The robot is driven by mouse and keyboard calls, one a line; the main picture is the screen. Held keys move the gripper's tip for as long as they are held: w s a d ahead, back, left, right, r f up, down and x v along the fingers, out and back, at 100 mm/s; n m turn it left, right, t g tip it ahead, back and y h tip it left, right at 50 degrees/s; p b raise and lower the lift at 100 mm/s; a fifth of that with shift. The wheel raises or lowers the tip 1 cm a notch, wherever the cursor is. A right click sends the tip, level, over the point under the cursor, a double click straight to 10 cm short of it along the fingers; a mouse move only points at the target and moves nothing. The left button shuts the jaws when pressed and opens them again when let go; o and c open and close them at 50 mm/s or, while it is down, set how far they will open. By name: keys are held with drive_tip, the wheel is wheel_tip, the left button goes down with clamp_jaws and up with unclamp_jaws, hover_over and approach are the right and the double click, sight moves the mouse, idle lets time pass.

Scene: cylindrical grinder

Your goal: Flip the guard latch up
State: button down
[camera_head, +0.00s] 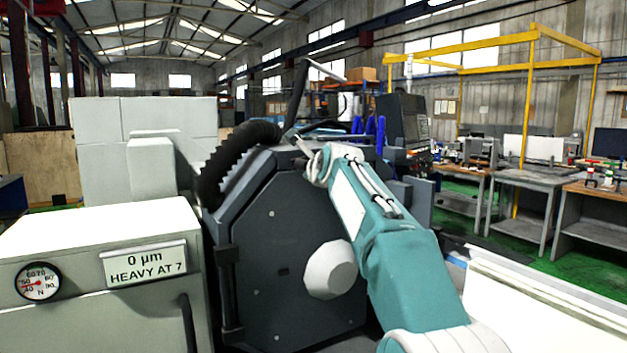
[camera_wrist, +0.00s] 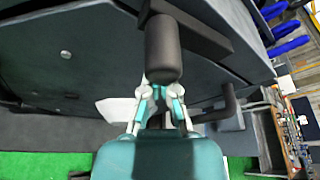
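The machine's large dark grey guard (camera_head: 285,245) has a pale faceted knob (camera_head: 331,270) on its face. In the wrist view a dark rounded handle (camera_wrist: 163,50), which looks like the latch, stands out from a dark bar (camera_wrist: 205,38) on the guard (camera_wrist: 75,60). My gripper (camera_wrist: 161,92) is right at the handle's near end, with one finger on each side of its line. The fingertips are partly hidden, so I cannot tell whether they touch or clasp it. In the head view my gripper (camera_head: 305,148) is at the guard's upper edge, small and partly hidden.
A black ribbed hose (camera_head: 232,155) curves beside the guard's upper left. A pale cabinet (camera_head: 95,270) with a dial gauge (camera_head: 39,281) and a sign (camera_head: 145,263) stands at the left. A dark lever-like bar (camera_head: 297,95) rises above the guard. Workbenches (camera_head: 545,190) stand at the right.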

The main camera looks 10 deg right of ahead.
drive_tip(key=shift+r+m+y, duration=0.3)
drive_tip(key=shift+r+m, duration=0.1)
drive_tip(key=shift+m, duration=0.2)
drive_tip(key=shift+g, duration=0.3)
drive_tip(key=s+d, duration=0.3)
drive_tip(key=s, duration=0.5)
drive_tip(key=shift+s+d+f, duration=0.35)
drive_tip(key=shift+s+f, duration=0.05)
drive_tip(key=shift+a, duration=0.15)
